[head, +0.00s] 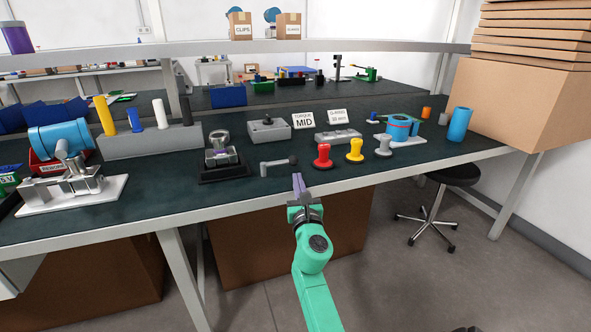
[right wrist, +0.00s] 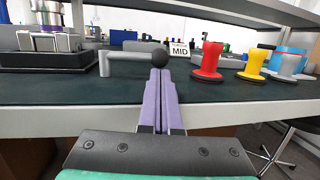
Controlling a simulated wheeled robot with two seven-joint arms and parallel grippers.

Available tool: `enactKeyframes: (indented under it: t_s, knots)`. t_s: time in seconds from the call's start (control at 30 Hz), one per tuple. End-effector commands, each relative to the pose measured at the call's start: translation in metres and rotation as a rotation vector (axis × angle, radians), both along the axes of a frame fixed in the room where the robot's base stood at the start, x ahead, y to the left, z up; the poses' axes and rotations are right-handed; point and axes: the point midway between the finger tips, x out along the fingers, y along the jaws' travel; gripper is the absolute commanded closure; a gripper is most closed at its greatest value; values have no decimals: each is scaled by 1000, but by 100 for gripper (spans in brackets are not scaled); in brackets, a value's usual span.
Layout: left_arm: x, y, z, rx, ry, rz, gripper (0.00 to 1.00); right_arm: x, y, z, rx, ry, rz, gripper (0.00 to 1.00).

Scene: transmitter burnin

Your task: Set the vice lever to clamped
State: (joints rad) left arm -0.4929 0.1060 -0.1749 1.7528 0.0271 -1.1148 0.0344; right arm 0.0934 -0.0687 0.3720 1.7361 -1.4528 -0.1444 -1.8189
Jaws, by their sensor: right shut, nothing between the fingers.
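A grey lever (head: 277,162) with a black ball knob (head: 293,159) stands near the front edge of the bench. Its arm points right from a short upright post (head: 264,167). In the right wrist view the knob (right wrist: 159,58) shows straight beyond my fingertips, with the post (right wrist: 104,64) to its left. A silver vice-like device (head: 220,152) on a dark base is left of the lever. My right gripper (head: 298,181) is shut and empty, its purple fingers close to the knob; I cannot tell whether they touch it. My left gripper is out of view.
Red (head: 322,157), yellow (head: 355,151) and grey spools stand right of the lever. A "MID" sign (head: 303,120) and a grey box (head: 268,131) are behind it. A silver fixture on a white plate (head: 75,196) is far left. A shelf (head: 330,46) spans above.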

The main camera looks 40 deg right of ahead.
Motion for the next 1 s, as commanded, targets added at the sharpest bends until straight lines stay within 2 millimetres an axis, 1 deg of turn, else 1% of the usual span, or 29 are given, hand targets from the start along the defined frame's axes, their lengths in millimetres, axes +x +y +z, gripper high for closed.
enactKeyframes:
  t_s: [0.03,0.1,0.2,0.27,0.67,0.8,1.0]
  knots:
    - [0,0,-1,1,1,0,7,9,-6,4,-1,-2,-1,100]
    - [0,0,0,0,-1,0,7,20,-12,5,0,-2,-1,100]
    - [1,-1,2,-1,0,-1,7,31,-18,7,0,-1,-1,100]
    - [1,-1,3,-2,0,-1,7,35,-21,8,-1,-1,0,100]
    - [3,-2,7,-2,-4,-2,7,38,-23,9,-3,1,12,100]
    - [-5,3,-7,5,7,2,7,43,-29,10,-7,1,87,100]
    - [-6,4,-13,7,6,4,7,46,-31,8,-1,0,133,100]
